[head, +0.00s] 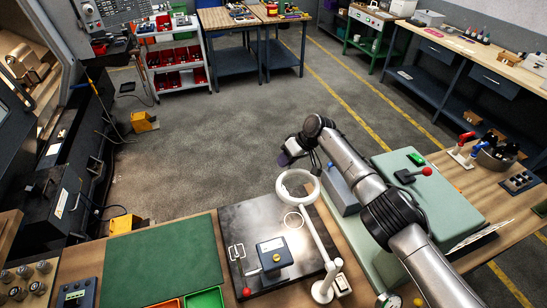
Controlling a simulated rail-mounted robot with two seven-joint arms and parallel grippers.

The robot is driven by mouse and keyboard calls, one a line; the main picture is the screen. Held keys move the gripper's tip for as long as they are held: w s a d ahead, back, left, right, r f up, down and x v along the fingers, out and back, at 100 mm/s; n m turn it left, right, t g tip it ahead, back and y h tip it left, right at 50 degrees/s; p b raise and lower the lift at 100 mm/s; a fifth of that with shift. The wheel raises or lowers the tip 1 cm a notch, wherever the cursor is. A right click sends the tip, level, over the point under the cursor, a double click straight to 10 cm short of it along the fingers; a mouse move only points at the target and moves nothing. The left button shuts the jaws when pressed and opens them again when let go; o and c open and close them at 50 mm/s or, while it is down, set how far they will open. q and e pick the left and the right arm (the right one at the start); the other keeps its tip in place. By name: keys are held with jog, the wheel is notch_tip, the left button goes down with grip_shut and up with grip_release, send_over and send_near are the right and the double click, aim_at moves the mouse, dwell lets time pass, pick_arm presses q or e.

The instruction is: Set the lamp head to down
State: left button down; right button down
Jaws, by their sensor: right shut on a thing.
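The lamp has a white ring-shaped head (281,181), a white jointed arm (318,234) and a round white base (323,291). Its head hangs over the far edge of a black plate (238,222), and I see the ring's opening from above. My right gripper (314,166) is at the far right rim of the ring, shut on the lamp head; its fingers are small and partly hidden by my wrist. My left gripper is out of the picture.
A blue-grey gauge box (273,253) and a red-knobbed lever (246,291) are on the plate. A green mat (163,264) lies to the left. Open floor (225,150) lies beyond the bench.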

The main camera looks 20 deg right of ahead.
jog(key=shift+d+f, duration=0.1)
jog(key=shift+f, duration=0.25)
jog(key=shift+s+f, duration=0.1)
jog(key=c, duration=1.4)
grip_release()
jog(key=shift+c, duration=0.2)
jog(key=o, duration=0.4)
jog(key=shift+o, duration=0.3)
jog(key=shift+r, duration=0.2)
